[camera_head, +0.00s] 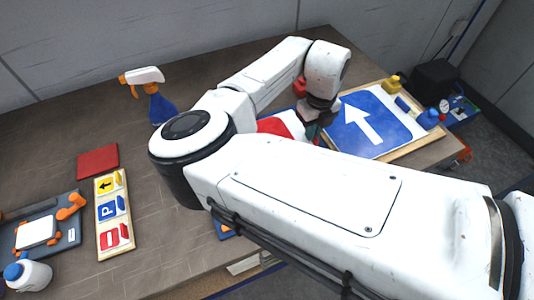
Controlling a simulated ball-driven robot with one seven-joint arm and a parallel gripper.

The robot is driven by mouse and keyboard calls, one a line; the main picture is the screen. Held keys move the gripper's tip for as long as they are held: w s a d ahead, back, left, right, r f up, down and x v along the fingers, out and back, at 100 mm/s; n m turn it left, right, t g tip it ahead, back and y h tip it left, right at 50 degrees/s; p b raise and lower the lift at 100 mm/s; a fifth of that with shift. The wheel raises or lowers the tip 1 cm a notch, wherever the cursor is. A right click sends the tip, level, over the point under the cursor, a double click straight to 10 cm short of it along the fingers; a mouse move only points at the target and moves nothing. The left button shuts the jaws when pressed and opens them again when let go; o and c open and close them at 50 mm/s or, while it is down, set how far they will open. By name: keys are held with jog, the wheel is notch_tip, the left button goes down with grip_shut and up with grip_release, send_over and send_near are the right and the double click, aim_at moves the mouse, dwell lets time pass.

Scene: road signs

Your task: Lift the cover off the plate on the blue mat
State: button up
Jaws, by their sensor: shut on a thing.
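My gripper (314,118) points down at the table's right half, beside the left edge of a blue sign with a white arrow (372,124). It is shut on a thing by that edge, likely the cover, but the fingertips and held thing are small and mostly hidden. A red and white piece (278,126) shows just left of the gripper, partly behind my arm. I cannot tell whether it is the plate or the cover. A small blue corner (224,229) shows below my arm, possibly the mat. The rest of it is hidden.
A spray bottle (154,92) stands at the back.

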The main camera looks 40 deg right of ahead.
jog(key=shift+r, duration=0.1)
grip_shut()
jog(key=shift+r, duration=0.2)
notch_tip(320, 180, up, 2)
jog(key=shift+r+b, duration=0.15)
jog(key=shift+b, duration=0.55)
jog(key=s+a+r, duration=0.8)
jog(key=s+r, duration=0.3)
jog(key=r, duration=0.2)
jog(key=shift+a+r+p, duration=0.3)
jog(key=shift+a+p, duration=0.1)
jog(key=shift+w, duration=0.1)
dwell(0.3)
